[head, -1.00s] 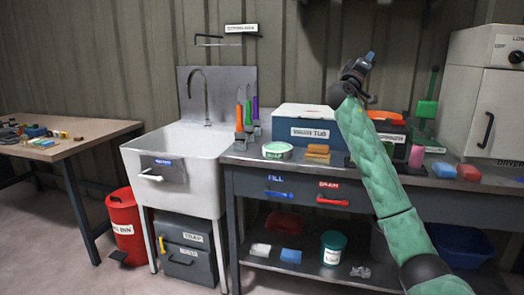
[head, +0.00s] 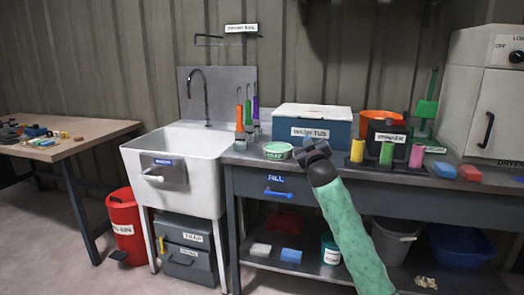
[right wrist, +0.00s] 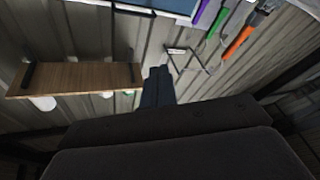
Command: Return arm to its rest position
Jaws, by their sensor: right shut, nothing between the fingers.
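My right arm (head: 350,225) comes up from the bottom right in the head view, in a green padded sleeve. Its right gripper (head: 312,146) is in front of the wash tub and the bench's front edge, with nothing visible in it. In the right wrist view the dark fingers (right wrist: 158,85) are together and point toward the corrugated wall, with no object between them. My left gripper is not in view.
The bench (head: 420,178) carries the lidded wash tub (head: 320,115), a green round tub (head: 278,151), several coloured spools and a red block (head: 470,172). A white sink (head: 180,150) stands left of it. A red bin (head: 124,225) is on the floor.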

